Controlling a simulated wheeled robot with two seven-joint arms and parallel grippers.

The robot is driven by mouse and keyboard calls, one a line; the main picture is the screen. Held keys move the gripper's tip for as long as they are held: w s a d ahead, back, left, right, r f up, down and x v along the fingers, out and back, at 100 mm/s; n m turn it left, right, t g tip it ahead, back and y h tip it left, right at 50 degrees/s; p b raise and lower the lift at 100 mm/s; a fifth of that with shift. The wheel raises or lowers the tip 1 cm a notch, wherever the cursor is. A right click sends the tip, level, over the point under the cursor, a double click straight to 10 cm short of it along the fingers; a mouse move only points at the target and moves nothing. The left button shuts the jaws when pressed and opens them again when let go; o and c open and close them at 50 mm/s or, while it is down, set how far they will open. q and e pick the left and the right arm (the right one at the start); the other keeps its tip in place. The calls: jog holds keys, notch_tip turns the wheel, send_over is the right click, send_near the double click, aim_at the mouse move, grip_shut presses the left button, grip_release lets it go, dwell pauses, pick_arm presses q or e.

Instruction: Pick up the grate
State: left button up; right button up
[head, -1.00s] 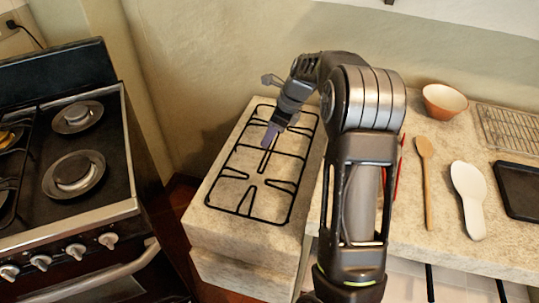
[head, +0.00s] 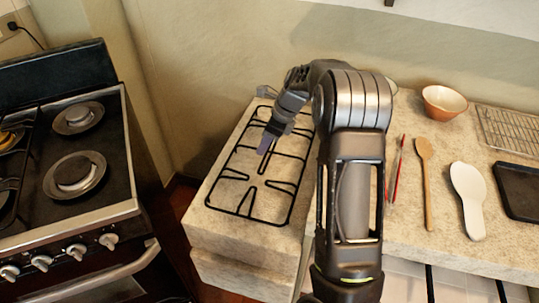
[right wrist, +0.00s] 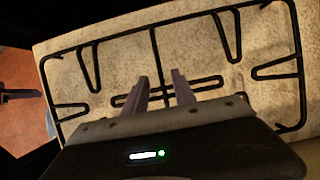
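The grate (head: 245,216) is a black wire frame with inward prongs. It lies flat on the stone counter block (head: 213,225), right of the stove. It also fills much of the right wrist view (right wrist: 299,60). My right gripper (head: 264,152) is over the middle of the grate, pointing down. In the right wrist view its two fingers (right wrist: 160,76) are apart, with nothing held between them, near the grate's central bars. I cannot tell whether the fingertips touch the grate. My right forearm hides part of the counter.
The stove (head: 110,215) stands at the left, with a gap before the counter. On the right counter are a bowl (head: 444,104), a wooden spoon (head: 425,165), a white spoon (head: 469,200), red sticks (head: 397,170), a wire rack (head: 510,128) and a black tray (head: 522,190).

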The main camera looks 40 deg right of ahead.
jog(key=x, duration=0.4)
jog(key=shift+w, duration=0.1)
dwell(0.4)
grip_shut()
jog(key=shift+d, duration=0.1)
dwell(1.2)
